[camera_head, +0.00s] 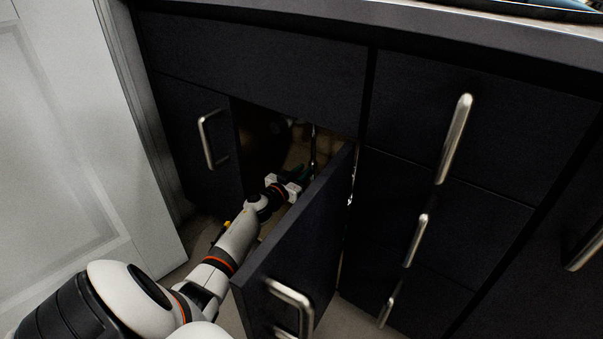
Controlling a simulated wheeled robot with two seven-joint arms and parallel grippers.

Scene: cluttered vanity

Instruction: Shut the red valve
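My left arm reaches from the lower left into the dark opening of the vanity cabinet. My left gripper (303,173) is inside the opening, just behind the edge of the open door. Its fingers are small and dark there, and I cannot tell whether they are open or shut or touch anything. I cannot make out the red valve; the shadow, the door or the gripper may hide it. A thin dark pipe-like piece (313,145) stands upright just above the gripper. My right gripper is not in view.
The open cabinet door (300,240) swings out to the right of my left arm, close beside it. A closed door (190,130) is left of the opening. Drawers with metal handles (455,138) are at right. A white panelled door (70,150) stands at far left.

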